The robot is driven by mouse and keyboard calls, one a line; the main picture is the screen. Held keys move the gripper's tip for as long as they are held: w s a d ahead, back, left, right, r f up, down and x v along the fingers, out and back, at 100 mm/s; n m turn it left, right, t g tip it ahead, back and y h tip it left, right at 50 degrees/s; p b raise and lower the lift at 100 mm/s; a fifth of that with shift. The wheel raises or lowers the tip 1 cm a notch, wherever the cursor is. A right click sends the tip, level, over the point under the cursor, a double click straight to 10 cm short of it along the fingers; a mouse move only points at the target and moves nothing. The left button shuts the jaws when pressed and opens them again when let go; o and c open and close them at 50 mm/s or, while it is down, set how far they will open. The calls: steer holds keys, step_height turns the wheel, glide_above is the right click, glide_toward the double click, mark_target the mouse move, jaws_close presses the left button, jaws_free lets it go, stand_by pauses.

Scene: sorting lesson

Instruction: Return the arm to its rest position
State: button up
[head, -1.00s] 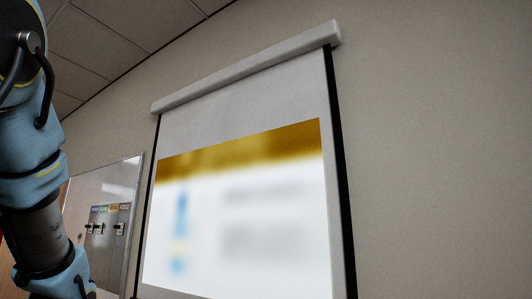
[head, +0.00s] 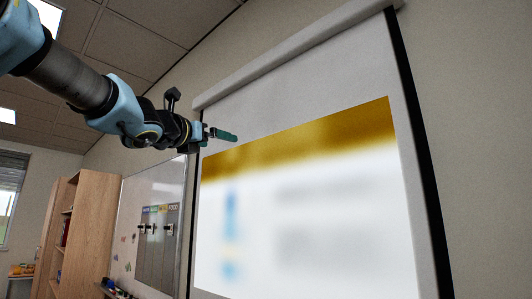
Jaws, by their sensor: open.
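My arm (head: 75,82) reaches from the upper left of the head view towards the middle. My gripper (head: 228,136) is at its end, with green fingers pointing right, in front of the projection screen's upper left part. It is seen nearly edge-on and is open. Nothing shows between the fingers. The gripper appears raised in free air, apart from the wall and the screen.
A projection screen (head: 300,225) with a blurred slide hangs on the wall. A whiteboard (head: 140,200) with a grey panel (head: 158,255) is left of it. A wooden shelf (head: 92,225) stands further left, near a window (head: 10,190).

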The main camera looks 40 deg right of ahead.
steer(key=p+x, duration=0.4)
steer(key=x, duration=0.6)
steer(key=shift+s+a+f, duration=0.1)
steer(key=shift+s, duration=0.05)
stand_by(0.3)
steer(key=b+v, duration=0.4)
steer(key=v, duration=0.6)
